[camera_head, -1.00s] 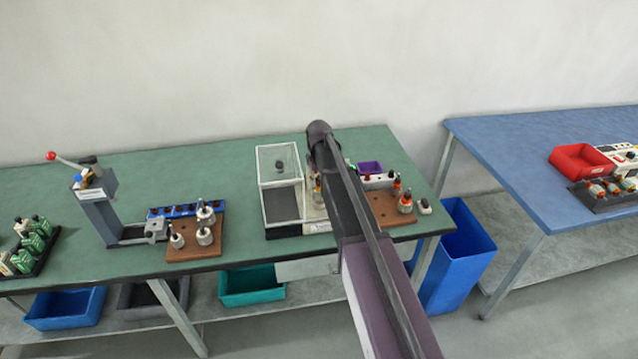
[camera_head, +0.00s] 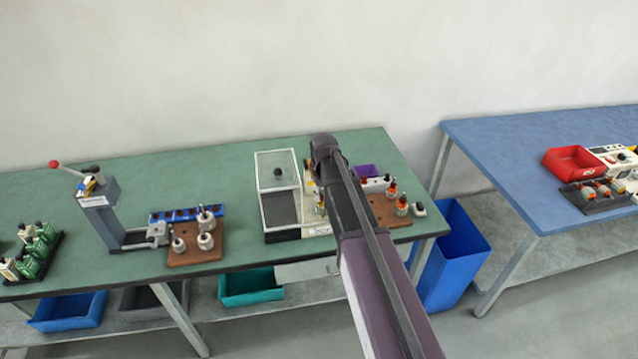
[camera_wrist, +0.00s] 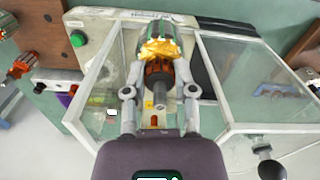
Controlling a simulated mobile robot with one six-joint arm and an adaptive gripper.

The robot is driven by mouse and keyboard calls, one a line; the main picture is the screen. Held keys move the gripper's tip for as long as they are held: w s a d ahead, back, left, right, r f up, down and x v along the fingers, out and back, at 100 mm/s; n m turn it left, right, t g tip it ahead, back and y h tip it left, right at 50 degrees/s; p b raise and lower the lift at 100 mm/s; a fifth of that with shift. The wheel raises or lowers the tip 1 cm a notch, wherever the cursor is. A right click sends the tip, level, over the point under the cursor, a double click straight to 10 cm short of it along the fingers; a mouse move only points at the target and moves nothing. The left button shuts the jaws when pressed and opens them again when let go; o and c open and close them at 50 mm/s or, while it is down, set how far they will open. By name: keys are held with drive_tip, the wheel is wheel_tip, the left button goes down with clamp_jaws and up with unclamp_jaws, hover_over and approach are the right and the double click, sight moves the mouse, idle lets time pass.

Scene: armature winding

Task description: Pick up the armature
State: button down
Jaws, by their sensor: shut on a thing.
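In the wrist view my gripper (camera_wrist: 160,78) is shut on the armature (camera_wrist: 160,52), with one finger on each side of it. The armature has a dark steel core, yellow windings, an orange-brown commutator and a grey shaft end pointing toward my palm. Behind it is a machine with clear-walled guards (camera_wrist: 92,92). In the head view my own arm hides the gripper and the held armature. The machine's clear guard box (camera_head: 262,207) shows just left of the arm's end.
More armatures (camera_head: 401,206) stand on a brown board at the green bench's right end, near a purple tray (camera_head: 365,170). A second brown board (camera_head: 185,256) and a lever press (camera_head: 98,212) stand to the left. A blue table (camera_head: 545,150) is at the right.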

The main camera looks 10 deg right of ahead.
drive_tip(key=s, duration=0.6)
drive_tip(key=shift+s+d+r, duration=0.15)
drive_tip(key=shift+s+r, duration=0.15)
drive_tip(key=shift+s, duration=0.15)
idle(0.5)
